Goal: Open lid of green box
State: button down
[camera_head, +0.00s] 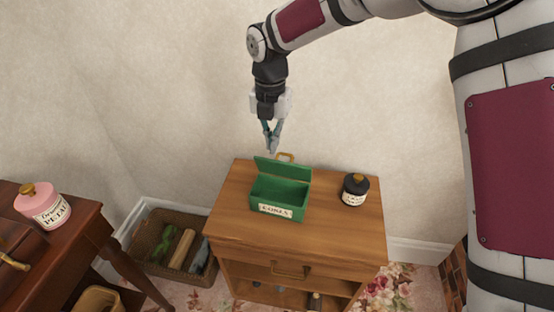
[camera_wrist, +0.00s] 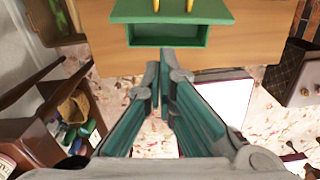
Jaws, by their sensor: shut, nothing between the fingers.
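The green box (camera_head: 278,207) with a cream label stands on the wooden cabinet top. Its green lid (camera_head: 288,170) is raised at the back, and the inside of the box shows dark and open. A brass handle (camera_head: 285,156) sticks out behind the lid. In the wrist view the lid (camera_wrist: 140,12) and the handle's two yellow posts (camera_wrist: 172,5) are at the top edge, with part of the box (camera_wrist: 165,42) below. My gripper (camera_head: 272,151) is above the back of the lid, close to the handle; contact cannot be told. Its teal-padded fingers (camera_wrist: 162,72) are shut and empty.
A dark jar (camera_head: 354,190) stands on the cabinet (camera_head: 240,222), right of the box. A wicker basket (camera_head: 150,255) with rolled items sits on the floor to the left. A dark wooden table (camera_head: 75,235) with a pink jar (camera_head: 42,206) is farther left. The wall is behind.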

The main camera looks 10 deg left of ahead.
aim_at(277, 167)
jog(key=s+f, duration=0.1)
jog(key=f, duration=0.2)
jog(key=s+f, duration=0.1)
jog(key=f, duration=0.3)
jog(key=s+f, duration=0.1)
jog(key=f, duration=0.3)
jog(key=shift+s+d+b, duration=0.2)
jog(key=shift+d+b, duration=0.1)
jog(key=shift+w+d+r, duration=0.1)
jog(key=shift+w+r, duration=0.1)
jog(key=shift+w, duration=0.45)
jog(key=shift+w+d+r, duration=0.1)
jog(key=shift+w+r, duration=0.1)
jog(key=shift+w, duration=0.4)
jog(key=shift+w+d+r, duration=0.1)
jog(key=shift+w+r, duration=0.1)
jog(key=shift+w, duration=0.45)
jog(key=shift+w, duration=0.1)
